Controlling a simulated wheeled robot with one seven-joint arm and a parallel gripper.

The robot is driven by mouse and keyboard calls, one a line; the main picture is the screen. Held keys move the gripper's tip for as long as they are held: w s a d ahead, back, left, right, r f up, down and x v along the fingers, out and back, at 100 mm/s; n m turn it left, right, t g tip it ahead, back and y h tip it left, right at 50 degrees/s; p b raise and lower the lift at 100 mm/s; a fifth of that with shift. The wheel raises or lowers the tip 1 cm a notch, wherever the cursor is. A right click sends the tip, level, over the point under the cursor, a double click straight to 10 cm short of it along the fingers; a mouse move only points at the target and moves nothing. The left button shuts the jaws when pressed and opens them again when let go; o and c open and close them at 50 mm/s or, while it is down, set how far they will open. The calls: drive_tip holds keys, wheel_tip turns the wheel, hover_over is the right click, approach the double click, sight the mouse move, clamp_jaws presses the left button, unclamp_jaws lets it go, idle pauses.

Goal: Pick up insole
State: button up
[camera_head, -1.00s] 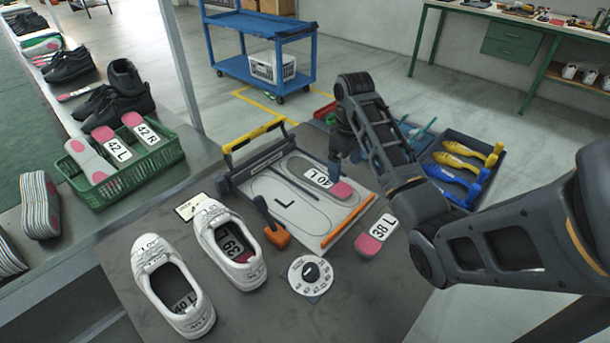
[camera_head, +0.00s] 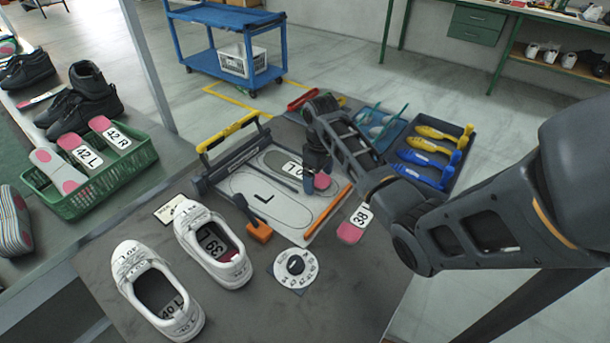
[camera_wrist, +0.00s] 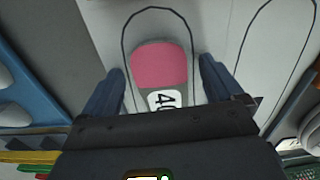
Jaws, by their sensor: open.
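A grey insole with a pink heel and a 40 label lies flat on a white outlined board (camera_head: 257,207). The insole (camera_head: 275,160) is partly hidden by my gripper in the head view. In the wrist view the pink heel of the insole (camera_wrist: 160,66) lies between the fingers, inside a drawn outline. My gripper (camera_head: 317,175) is open and low over the heel end. In the wrist view my gripper (camera_wrist: 160,88) has one dark blue finger on each side of the insole, with gaps visible. Whether the fingertips touch the board cannot be told.
A 38 insole (camera_head: 350,233) lies right of the board. White shoes (camera_head: 213,245) and a round dial (camera_head: 296,267) stand in front. A tray of yellow and blue tools (camera_head: 430,158) is behind right.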

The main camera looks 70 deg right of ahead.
drive_tip(key=shift+c, duration=0.2)
drive_tip(key=c, duration=1.1)
drive_tip(key=shift+r, duration=0.2)
